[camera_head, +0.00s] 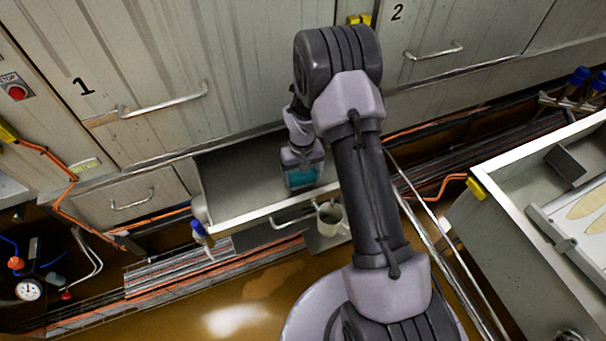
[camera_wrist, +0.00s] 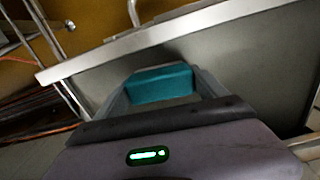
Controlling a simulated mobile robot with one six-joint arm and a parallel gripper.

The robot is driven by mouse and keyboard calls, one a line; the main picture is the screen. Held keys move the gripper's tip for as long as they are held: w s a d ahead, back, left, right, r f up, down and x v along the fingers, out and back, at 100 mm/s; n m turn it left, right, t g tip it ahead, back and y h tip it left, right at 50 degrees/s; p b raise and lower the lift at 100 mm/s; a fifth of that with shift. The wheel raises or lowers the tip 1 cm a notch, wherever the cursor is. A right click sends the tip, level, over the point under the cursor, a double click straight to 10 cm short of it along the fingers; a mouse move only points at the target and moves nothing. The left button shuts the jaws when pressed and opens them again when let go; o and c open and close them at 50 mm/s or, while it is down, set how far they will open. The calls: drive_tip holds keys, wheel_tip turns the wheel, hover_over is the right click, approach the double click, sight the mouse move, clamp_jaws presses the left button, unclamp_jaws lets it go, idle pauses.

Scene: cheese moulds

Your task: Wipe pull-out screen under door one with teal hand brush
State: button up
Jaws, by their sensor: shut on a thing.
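The pull-out screen (camera_head: 240,172) is a grey metal drawer-like tray, pulled out below door one (camera_head: 150,75), which is shut. It also shows in the wrist view (camera_wrist: 240,50) with its pale rim. My gripper (camera_head: 302,172) is inside the tray's outline, toward its right part, and is shut on the teal hand brush (camera_head: 301,178). The brush's teal block shows between the fingers in the wrist view (camera_wrist: 160,84). Its underside is hidden, so I cannot tell whether it touches the tray surface.
A mug (camera_head: 329,217) and a blue-capped bottle (camera_head: 200,234) are at the tray's front edge. Cables and pipes run along the floor. A metal cart (camera_head: 500,235) stands at the right. Door two (camera_head: 440,40) is shut. Wet floor (camera_head: 235,315) is open in front.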

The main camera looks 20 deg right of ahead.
drive_tip(key=r, duration=0.1)
drive_tip(key=r+p, duration=0.1)
drive_tip(key=r, duration=0.1)
drive_tip(key=shift+w, duration=0.3)
drive_tip(key=shift+r+p, duration=1.45)
drive_tip(key=shift+r, duration=0.95)
drive_tip(key=shift+f, duration=0.1)
